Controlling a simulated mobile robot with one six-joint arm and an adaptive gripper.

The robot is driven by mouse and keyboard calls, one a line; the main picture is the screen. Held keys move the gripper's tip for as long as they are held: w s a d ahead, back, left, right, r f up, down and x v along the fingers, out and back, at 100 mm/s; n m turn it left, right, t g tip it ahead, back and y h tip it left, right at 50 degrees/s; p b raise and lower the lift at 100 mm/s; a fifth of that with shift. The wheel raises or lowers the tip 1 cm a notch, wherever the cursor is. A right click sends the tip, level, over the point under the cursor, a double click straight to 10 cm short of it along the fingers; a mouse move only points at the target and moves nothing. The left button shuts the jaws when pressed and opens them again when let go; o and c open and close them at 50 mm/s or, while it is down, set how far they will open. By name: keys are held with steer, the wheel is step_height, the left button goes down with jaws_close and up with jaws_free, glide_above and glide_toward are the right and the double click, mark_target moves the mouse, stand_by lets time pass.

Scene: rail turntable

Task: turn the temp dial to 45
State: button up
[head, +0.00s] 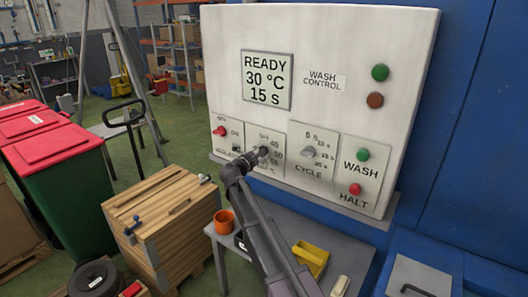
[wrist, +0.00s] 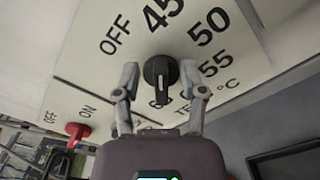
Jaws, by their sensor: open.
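The temp dial (wrist: 161,72) is a dark round knob with a raised grip bar, on a white plate marked OFF, 45, 50, 55 and 60. A pale line shows on the lower part of its bar; I cannot tell for sure which mark it points at. My gripper (wrist: 160,84) is open, with one finger on each side of the dial; I see no clear contact. In the head view my gripper (head: 262,154) is at the temp plate (head: 279,136) and hides most of the dial. The display (head: 266,79) reads READY, 30 °C, 15 S.
A red switch (head: 219,131) marked ON and OFF sits left of the temp plate. The cycle dial (head: 309,152) and the green WASH and red HALT buttons (head: 355,189) are to the right. A small table with an orange cup (head: 224,222) and a yellow object (head: 310,259) stands below.

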steer(key=v, duration=1)
steer(key=s+d+f+m+g+y, duration=0.1)
steer(key=s+d+f+m+g, duration=0.4)
steer(key=d, duration=0.4)
steer(key=s+d+f+m+g+y, duration=0.1)
steer(key=s+d+f+m+g, duration=0.3)
steer(key=s+d+f+m, duration=0.45)
steer(key=s+d+f+m+g+y, duration=0.2)
steer(key=s+m+y, duration=0.1)
steer(key=s, duration=0.5)
steer(key=s+d+f+m+g+y, duration=0.2)
steer(key=s+y, duration=0.3)
steer(key=s, duration=0.4)
steer(key=shift+d+f+m+g+y, duration=0.3)
steer(key=shift+f+m+g, duration=0.3)
steer(key=shift+g, duration=0.2)
